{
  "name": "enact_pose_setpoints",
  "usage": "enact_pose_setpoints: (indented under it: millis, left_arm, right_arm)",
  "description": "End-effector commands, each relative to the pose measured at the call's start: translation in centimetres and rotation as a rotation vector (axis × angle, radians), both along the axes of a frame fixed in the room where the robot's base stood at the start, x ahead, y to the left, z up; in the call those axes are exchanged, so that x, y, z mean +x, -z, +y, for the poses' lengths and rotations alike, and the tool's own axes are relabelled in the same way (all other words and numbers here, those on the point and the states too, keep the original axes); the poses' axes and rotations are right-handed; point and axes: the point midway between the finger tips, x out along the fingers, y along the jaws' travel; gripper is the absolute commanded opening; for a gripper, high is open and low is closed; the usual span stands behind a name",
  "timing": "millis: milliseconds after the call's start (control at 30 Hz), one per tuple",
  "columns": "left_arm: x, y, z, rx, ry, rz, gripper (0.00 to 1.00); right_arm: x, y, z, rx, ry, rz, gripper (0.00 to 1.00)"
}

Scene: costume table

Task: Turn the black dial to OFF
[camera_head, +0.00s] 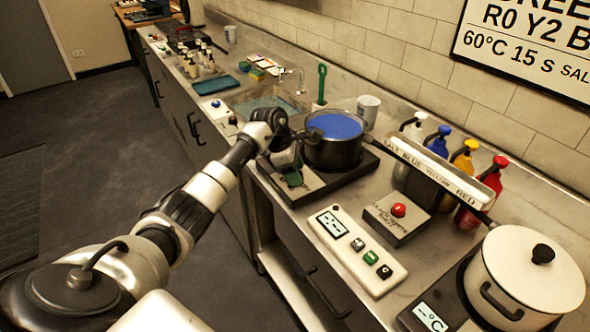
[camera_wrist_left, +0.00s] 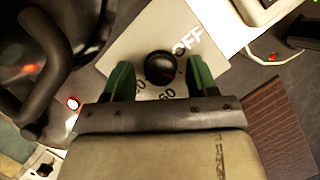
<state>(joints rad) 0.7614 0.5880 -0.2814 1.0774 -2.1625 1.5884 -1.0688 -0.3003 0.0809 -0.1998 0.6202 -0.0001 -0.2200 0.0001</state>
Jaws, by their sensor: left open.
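The black dial (camera_wrist_left: 160,67) is a round knob on a pale hotplate panel (camera_wrist_left: 125,47). I cannot tell clearly where the dial points. My left gripper (camera_wrist_left: 160,76) is open, with one green-padded finger on each side of the dial; gaps show between fingers and knob. In the head view my left gripper (camera_head: 289,173) is over the front of the hotplate (camera_head: 325,185) and hides the dial. My right gripper is not in view.
A dark pot (camera_head: 335,152) of blue liquid stands on the hotplate close beside my left gripper. A control box (camera_head: 350,240), a red-button box (camera_head: 398,215), a bottle rack (camera_head: 430,170) and a white lidded pot (camera_head: 525,270) stand to the right. A sink (camera_head: 265,105) lies behind.

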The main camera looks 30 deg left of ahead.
Motion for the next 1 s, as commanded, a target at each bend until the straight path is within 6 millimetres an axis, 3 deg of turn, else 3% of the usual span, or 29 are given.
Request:
enact_pose_setpoints:
  millis: [67,400,767,1000]
  left_arm:
    - [-0.01,-0.01,0.01,0.000,0.000,0.000,0.58]
    - [-0.01,-0.04,0.01,0.000,0.000,0.000,0.10]
    - [-0.09,0.05,0.08,0.003,-0.072,0.000,0.09]
    - [-0.20,0.04,0.04,0.004,-0.243,-0.002,0.09]
  right_arm:
    - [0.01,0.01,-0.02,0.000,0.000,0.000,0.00]
    - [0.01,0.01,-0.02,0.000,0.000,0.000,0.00]
    - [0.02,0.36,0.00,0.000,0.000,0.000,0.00]
    - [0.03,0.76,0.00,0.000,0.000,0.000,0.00]
